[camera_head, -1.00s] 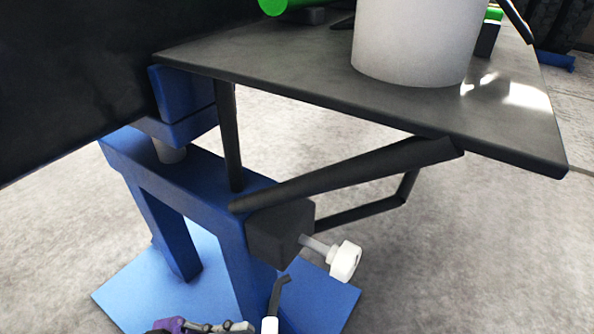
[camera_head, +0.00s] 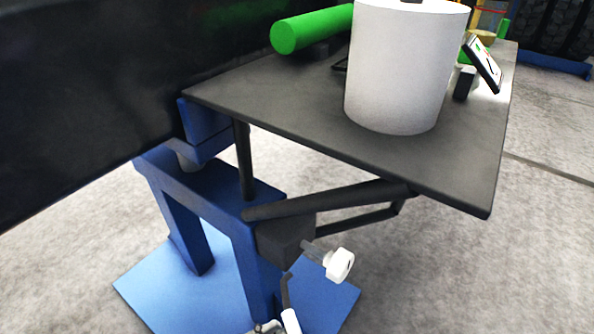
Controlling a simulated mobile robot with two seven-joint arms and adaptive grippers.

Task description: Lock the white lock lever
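A lever with a thin dark bent rod and a white grip (camera_head: 291,321) shows at the bottom edge, below a black block on the blue stand. Its lower end is cut off. A white round knob (camera_head: 341,265) on a grey shaft sticks out of the same block, up and right of the lever. A small grey part of a gripper, seemingly my left one (camera_head: 265,328), shows at the bottom edge just left of the white grip. Whether it touches the grip, and how its fingers stand, cannot be seen. My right gripper is out of view.
A dark tabletop (camera_head: 300,115) on a folding brace overhangs the stand. It carries a white cylinder (camera_head: 397,75), a green roll (camera_head: 312,28) and a phone-like device (camera_head: 482,62). A blue base plate (camera_head: 160,290) lies on the floor. Floor to the right is clear.

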